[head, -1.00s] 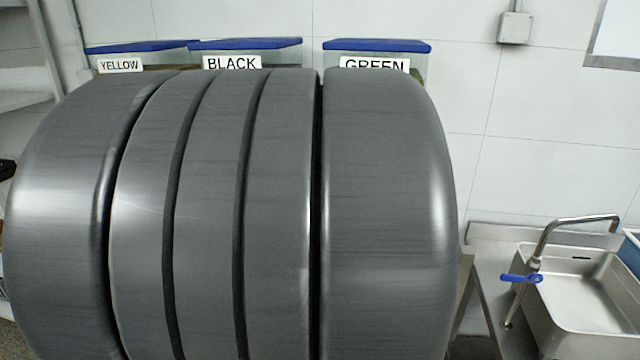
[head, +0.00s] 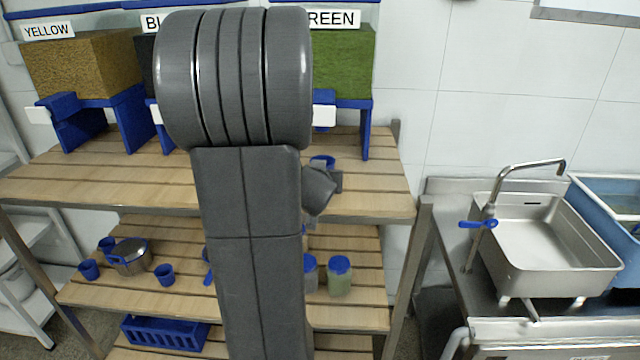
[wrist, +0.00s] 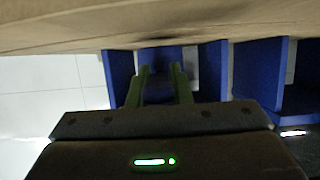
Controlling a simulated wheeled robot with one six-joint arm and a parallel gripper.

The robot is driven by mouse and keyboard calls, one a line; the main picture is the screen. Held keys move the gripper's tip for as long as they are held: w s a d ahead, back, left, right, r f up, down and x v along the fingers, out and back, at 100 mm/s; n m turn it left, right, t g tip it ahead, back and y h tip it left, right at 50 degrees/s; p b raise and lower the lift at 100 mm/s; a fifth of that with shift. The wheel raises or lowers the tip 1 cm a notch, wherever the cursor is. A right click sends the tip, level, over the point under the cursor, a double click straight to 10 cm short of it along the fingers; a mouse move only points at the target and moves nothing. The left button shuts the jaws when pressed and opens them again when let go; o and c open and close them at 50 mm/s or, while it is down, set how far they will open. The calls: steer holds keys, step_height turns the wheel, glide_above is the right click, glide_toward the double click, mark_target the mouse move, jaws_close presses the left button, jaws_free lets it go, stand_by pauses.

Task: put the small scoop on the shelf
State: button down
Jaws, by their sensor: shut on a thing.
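In the wrist view the two fingers of my gripper (wrist: 160,72) are closed in with a narrow gap between them. A dark blue piece, taken to be the small scoop (wrist: 158,90), shows in that gap, but its outline merges with the blue stands behind. In the head view a small blue rounded piece (head: 322,161) shows just above my wrist, over the top shelf; it looks like part of the scoop. My arm hides the fingers there. The wooden shelf (head: 375,195) has an upper level and a lower level (head: 360,310).
Yellow (head: 85,68) and green (head: 345,62) bins on blue stands line the back of the top level. A metal pot (head: 130,258), small blue cups (head: 165,274) and a lidded jar (head: 340,276) stand below. A sink (head: 550,240) is at right. The top level's right front looks clear.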

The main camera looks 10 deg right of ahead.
steer(key=shift+f, duration=0.5)
steer(key=shift+f, duration=0.25)
steer(key=c, duration=1.3)
jaws_free()
steer(key=shift+r, duration=0.1)
steer(key=shift+r, duration=0.25)
steer(key=shift+p+v, duration=1.75)
steer(key=shift+v, duration=4.25)
